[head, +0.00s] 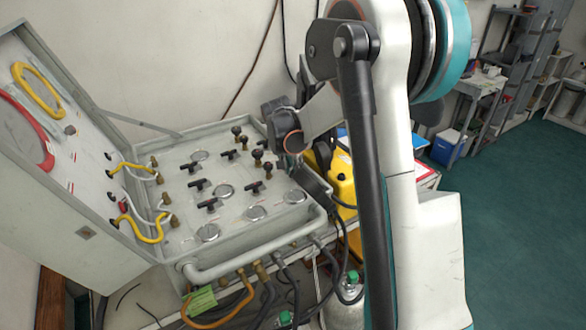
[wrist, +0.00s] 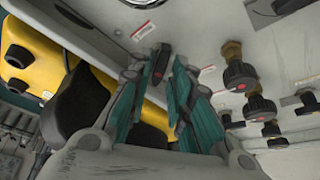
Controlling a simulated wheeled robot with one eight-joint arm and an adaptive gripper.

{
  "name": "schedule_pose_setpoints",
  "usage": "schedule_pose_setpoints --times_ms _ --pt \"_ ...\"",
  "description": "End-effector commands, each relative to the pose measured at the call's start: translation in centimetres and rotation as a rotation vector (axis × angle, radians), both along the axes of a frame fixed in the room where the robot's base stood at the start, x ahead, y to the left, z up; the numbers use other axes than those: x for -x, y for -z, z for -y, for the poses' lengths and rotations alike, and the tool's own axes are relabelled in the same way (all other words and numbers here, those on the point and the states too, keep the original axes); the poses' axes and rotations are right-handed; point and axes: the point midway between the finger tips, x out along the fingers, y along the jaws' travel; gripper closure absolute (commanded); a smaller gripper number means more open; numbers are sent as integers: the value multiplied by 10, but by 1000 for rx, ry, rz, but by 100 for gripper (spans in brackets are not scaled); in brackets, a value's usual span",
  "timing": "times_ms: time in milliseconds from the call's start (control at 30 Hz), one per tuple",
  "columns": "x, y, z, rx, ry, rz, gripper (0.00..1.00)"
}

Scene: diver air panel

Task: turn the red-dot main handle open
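In the wrist view, a black handle with a red dot (wrist: 160,64) stands on the grey panel face, near the panel's edge. My gripper (wrist: 159,76) is open, with its two teal-padded fingers apart. The handle shows between the fingertips, with a gap visible on each side. I cannot tell how deep it sits between them. In the head view, my gripper is at the right side of the air panel (head: 178,205), largely hidden by my own arm. I cannot make out the red-dot handle there.
Black knobs on brass stems (wrist: 240,74) stand to the right in the wrist view, some with red dots. Several black T-handles (head: 196,186) and round gauges (head: 223,191) cover the panel. A yellow case (head: 342,180) stands close beyond the panel. Hoses (head: 240,302) hang in front.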

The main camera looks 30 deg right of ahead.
Motion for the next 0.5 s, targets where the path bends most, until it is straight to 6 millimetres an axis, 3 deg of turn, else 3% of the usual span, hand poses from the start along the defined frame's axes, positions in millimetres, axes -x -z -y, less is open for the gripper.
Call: schedule_pose_setpoints --times_ms 333,433,500 --pt "-1 4 1 0 0 0 80" --pt "-1 4 1 0 0 0 100" --pt "-1 4 1 0 0 0 100"
